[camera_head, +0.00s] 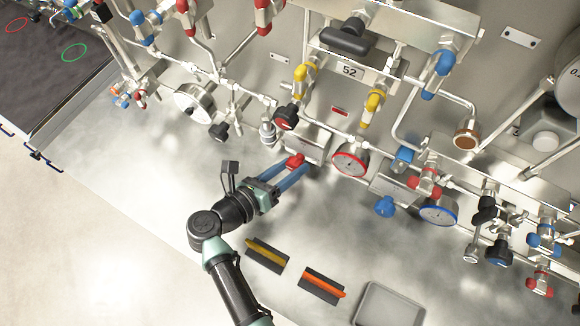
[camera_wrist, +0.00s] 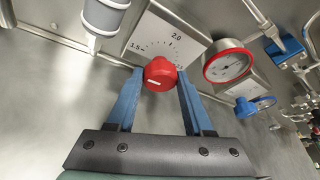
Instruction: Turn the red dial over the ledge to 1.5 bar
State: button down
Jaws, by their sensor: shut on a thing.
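The red dial (camera_head: 295,160) sticks out from a pale metal box above the ledge (camera_head: 190,190). In the wrist view the red dial (camera_wrist: 160,70) shows a short white mark on its face, and a scale plate (camera_wrist: 148,33) behind it reads 1.5 at the left and 2.0 at the top. My gripper (camera_head: 294,168) has its two blue fingers on either side of the dial and is shut on it. The fingers hide the dial's sides. I cannot tell the exact setting. A red-rimmed gauge (camera_head: 350,161) sits just right of the dial; its reading is too small to tell.
A blue dial (camera_head: 385,206) and a blue-rimmed gauge (camera_head: 437,214) are further right. Pipes and valves crowd the panel above. A yellow-handled piece (camera_head: 266,252), an orange-handled piece (camera_head: 322,286) and a grey tray (camera_head: 388,306) lie on the ledge right of my arm.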

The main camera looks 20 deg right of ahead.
jog(key=shift+c, duration=1.4)
grip_release()
jog(key=b+v, duration=0.3)
jog(key=v, duration=1)
